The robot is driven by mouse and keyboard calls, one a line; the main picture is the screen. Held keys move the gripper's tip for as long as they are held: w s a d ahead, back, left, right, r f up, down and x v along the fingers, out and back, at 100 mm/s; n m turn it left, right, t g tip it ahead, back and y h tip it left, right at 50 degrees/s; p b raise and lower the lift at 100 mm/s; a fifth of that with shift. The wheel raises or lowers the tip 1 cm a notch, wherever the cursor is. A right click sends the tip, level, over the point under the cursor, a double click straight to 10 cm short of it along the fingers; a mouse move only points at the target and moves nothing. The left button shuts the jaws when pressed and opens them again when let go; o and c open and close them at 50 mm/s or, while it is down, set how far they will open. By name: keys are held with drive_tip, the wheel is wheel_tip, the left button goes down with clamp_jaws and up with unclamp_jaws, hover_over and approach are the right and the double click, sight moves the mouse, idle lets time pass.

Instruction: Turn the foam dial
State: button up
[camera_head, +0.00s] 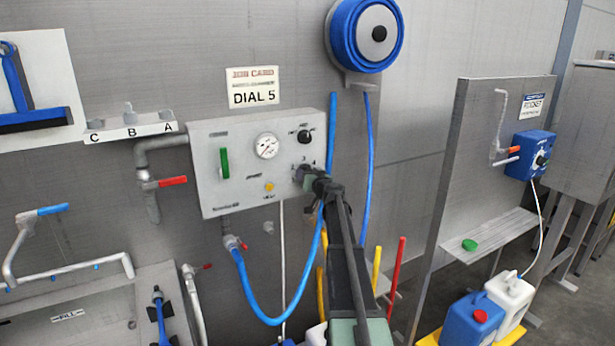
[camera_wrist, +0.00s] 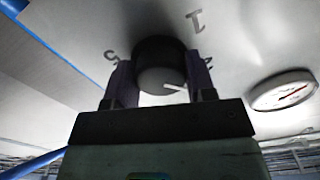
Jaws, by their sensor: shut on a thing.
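My gripper (camera_head: 301,174) is at the lower right of the grey control panel (camera_head: 235,185) in the head view. In the wrist view my gripper (camera_wrist: 160,85) has one finger on each side of a round black dial (camera_wrist: 162,72) and is shut on it. A white pointer line on the dial points right. Printed numerals surround it: a 1 at the upper right, a 5 at the left, and a partly hidden one at the right. In the head view my gripper largely covers this dial. A job card (camera_head: 253,91) above the panel reads DIAL 5.
Another black knob (camera_head: 304,137) sits just above my gripper. The panel also carries a gauge (camera_head: 266,146), a green handle (camera_head: 224,163) and a yellow button (camera_head: 269,187). A blue hose (camera_head: 270,318) hangs below. A blue hose reel (camera_head: 365,35) is above.

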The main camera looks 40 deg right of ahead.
drive_tip(key=m, duration=0.4)
drive_tip(key=shift+m, duration=0.3)
drive_tip(key=m, duration=0.3)
drive_tip(key=shift+m, duration=0.3)
drive_tip(key=m, duration=0.4)
drive_tip(key=shift+r+m, duration=0.1)
drive_tip(key=shift+m, duration=0.2)
drive_tip(key=m, duration=0.3)
drive_tip(key=shift+m, duration=0.3)
drive_tip(key=m, duration=0.4)
drive_tip(key=shift+r, duration=0.1)
drive_tip(key=m, duration=0.8)
drive_tip(key=shift+m, duration=0.3)
drive_tip(key=m, duration=0.4)
